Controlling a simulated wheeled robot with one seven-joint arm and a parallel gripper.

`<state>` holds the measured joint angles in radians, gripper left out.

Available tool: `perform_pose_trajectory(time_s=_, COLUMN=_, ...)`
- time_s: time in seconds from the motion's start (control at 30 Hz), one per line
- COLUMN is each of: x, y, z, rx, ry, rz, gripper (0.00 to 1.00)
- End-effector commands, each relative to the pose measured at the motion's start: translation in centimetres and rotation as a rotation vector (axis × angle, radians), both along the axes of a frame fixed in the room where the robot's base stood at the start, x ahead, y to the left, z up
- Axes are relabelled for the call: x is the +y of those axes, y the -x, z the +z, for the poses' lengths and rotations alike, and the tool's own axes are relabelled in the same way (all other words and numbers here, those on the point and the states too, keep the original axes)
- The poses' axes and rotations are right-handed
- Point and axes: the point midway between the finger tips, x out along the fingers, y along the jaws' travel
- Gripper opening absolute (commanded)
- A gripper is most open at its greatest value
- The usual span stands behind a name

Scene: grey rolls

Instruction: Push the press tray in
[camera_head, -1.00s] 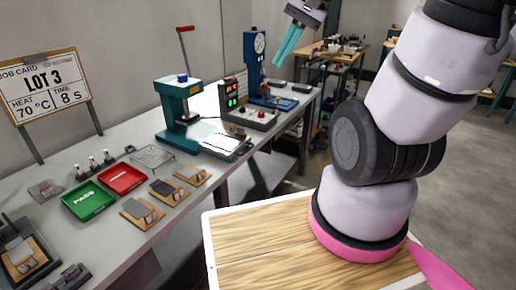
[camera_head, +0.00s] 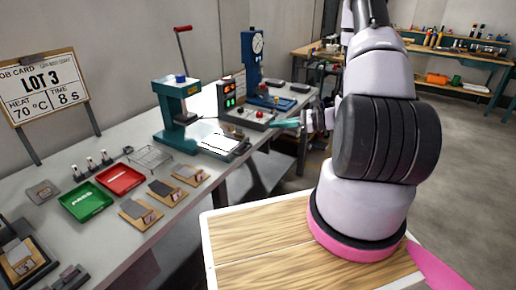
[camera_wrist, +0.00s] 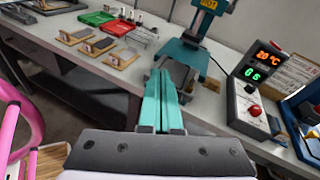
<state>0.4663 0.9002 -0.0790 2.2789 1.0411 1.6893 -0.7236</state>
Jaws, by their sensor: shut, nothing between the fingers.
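The teal press (camera_head: 178,112) with a red lever stands on the bench, and it also shows in the wrist view (camera_wrist: 200,48). Its flat press tray (camera_head: 220,140) sticks out at the front, toward the bench edge. In the wrist view the tray (camera_wrist: 180,74) lies just beyond my fingertips and is partly hidden by them. My gripper (camera_head: 284,123) is at the right of the tray in the head view, apart from it. Its teal fingers (camera_wrist: 161,76) are shut together and empty, pointing toward the tray and press.
A control box (camera_wrist: 250,100) with red and green digits and a red button stands right of the press. A blue gauge press (camera_head: 253,60) is behind it. Green (camera_head: 87,201) and red (camera_head: 121,178) trays and several small sample boards lie left. A job card (camera_head: 42,85) reads LOT 3.

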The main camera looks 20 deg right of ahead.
Motion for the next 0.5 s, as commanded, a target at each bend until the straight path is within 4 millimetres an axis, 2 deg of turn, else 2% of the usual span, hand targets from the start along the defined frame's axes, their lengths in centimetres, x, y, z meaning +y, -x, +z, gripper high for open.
perform_pose_trajectory(time_s=0.03, x=-1.0, y=0.1, z=-2.4, rx=0.033, ry=-0.032, rz=-0.066, gripper=0.0)
perform_pose_trajectory(time_s=0.2, x=-3.5, y=0.3, z=-8.2, rx=0.097, ry=-0.091, rz=-0.251, gripper=0.0)
perform_pose_trajectory(time_s=0.33, x=-4.6, y=0.7, z=-10.7, rx=0.122, ry=-0.108, rz=-0.329, gripper=0.0)
perform_pose_trajectory(time_s=0.5, x=-4.6, y=0.5, z=-11.6, rx=0.128, ry=-0.112, rz=-0.354, gripper=0.0)
